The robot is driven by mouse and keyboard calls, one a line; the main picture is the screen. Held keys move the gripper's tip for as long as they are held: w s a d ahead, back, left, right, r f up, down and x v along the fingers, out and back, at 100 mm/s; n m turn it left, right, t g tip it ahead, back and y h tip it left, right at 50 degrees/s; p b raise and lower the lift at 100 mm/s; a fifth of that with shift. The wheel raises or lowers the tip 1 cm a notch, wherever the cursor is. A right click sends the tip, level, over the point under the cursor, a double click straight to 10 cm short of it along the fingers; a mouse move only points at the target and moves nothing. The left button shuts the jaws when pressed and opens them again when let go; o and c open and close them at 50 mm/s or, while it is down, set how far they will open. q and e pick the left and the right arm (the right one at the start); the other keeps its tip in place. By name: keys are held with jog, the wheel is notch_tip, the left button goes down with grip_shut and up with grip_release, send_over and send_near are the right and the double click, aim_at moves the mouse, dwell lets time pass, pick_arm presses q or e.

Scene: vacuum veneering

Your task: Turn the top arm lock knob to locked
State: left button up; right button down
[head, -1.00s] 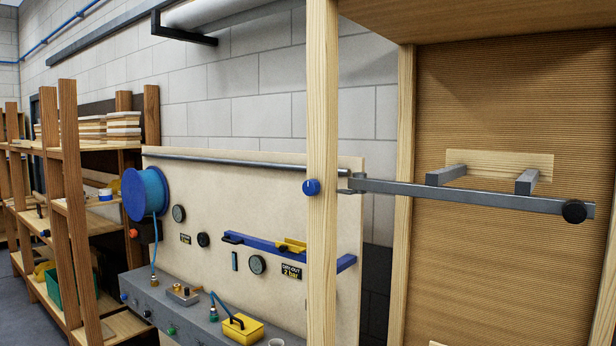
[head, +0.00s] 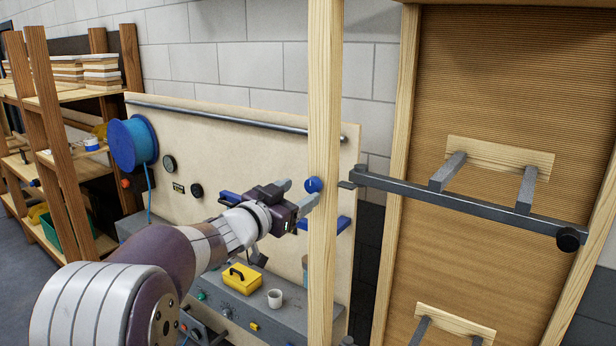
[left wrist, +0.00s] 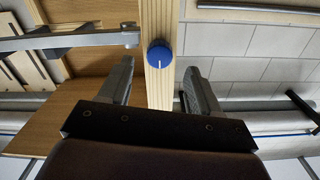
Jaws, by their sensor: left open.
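The blue arm lock knob (head: 313,184) sits on the front of a wooden post (head: 324,90). A white pointer line shows on it in the left wrist view (left wrist: 159,55). The grey metal top arm (head: 470,207) runs right from a hinge beside the post and ends in a black knob (head: 567,239). My left gripper (head: 295,193) is open at the blue knob's left in the head view. In the left wrist view its fingers (left wrist: 158,85) stand either side of the post, with the knob beyond the tips and between them. I see no contact. My right gripper is not in view.
A pegboard-like panel (head: 225,130) with a blue hose reel (head: 133,143) and gauges stands behind my arm. Wooden shelves stand at left.

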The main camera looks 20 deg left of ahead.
aim_at(310, 186)
pick_arm(q)
jog(key=p+x, duration=0.1)
jog(key=x, duration=0.2)
jog(key=shift+w, duration=0.4)
jog(key=shift+w+d, duration=0.2)
jog(key=shift+w, duration=0.05)
jog(key=shift+d, duration=0.2)
jog(key=shift+s, duration=0.1)
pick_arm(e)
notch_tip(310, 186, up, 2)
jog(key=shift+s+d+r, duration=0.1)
pick_arm(q)
jog(key=shift+a, duration=0.1)
jog(key=c, duration=1)
jog(key=shift+c, duration=0.2)
